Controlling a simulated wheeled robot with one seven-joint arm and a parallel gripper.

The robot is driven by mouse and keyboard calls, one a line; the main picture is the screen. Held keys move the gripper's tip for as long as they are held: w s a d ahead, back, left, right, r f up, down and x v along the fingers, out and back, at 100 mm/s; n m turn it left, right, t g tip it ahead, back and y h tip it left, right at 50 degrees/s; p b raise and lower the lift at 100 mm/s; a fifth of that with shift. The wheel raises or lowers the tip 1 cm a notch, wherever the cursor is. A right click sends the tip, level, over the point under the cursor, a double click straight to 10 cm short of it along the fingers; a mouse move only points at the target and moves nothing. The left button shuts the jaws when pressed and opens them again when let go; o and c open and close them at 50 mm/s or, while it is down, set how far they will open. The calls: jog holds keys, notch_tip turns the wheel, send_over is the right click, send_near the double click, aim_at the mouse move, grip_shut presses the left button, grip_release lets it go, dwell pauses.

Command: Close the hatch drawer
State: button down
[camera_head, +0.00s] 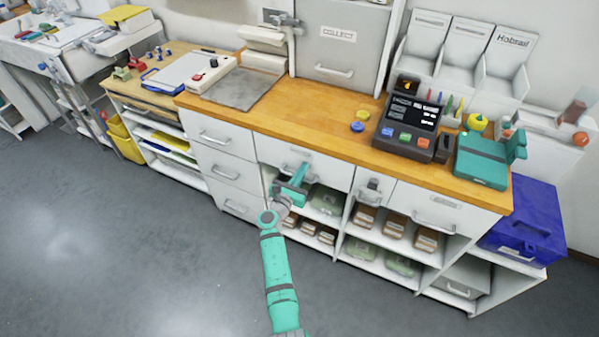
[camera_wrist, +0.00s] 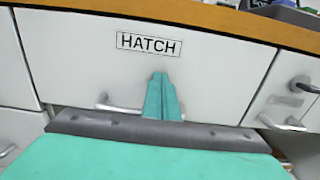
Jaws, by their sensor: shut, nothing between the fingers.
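The hatch drawer (camera_wrist: 215,72) has a white front with a black-framed HATCH label (camera_wrist: 149,44), and fills the middle of the wrist view. Its bar handle (camera_wrist: 103,103) is partly hidden behind my gripper. In the head view the drawer (camera_head: 325,165) lies under the wooden counter top, above open shelves. Its front looks roughly in line with its neighbours; I cannot tell whether a small gap is left. My gripper (camera_wrist: 162,78) is shut and empty, its teal fingers together in front of the drawer below the label. It also shows in the head view (camera_head: 300,172). I cannot tell whether the fingertips touch the front.
Drawers with handles stand left (camera_head: 215,137) and right (camera_head: 436,214) of it. A cash register (camera_head: 408,120) and a teal box (camera_head: 482,158) are on the counter (camera_head: 290,125). A blue crate (camera_head: 526,222) is at the right. The grey floor (camera_head: 130,240) at left is clear.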

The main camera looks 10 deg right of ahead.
jog(key=shift+w+d+r, duration=0.2)
jog(key=shift+d+r, duration=0.05)
jog(key=shift+d, duration=0.15)
jog(key=shift+s+a+f, duration=0.1)
jog(key=shift+a, duration=0.05)
jog(key=v, duration=1.4)
jog(key=s+a+f+m+g+y, duration=0.2)
jog(key=s+f+m+y, duration=0.3)
jog(key=s+f, duration=0.85)
jog(key=s+a+m+y, duration=0.2)
jog(key=s+m, duration=0.5)
jog(key=s, duration=0.7)
jog(key=s+r+m+y, duration=0.1)
jog(key=s+r+m, duration=0.25)
jog(key=s, duration=0.35)
jog(key=s+r+m+y, duration=0.1)
jog(key=s+r+m, duration=0.25)
jog(key=s, duration=0.35)
jog(key=s+r+m+t, duration=0.1)
jog(key=s+r+m, duration=0.3)
jog(key=r, duration=0.3)
jog(key=s+d+r+m+t, duration=0.1)
jog(key=s+r+m, duration=0.4)
jog(key=r+m, duration=0.1)
jog(key=shift+d+r+m, duration=0.3)
jog(key=shift+r+m, duration=0.1)
jog(key=shift+r, duration=0.35)
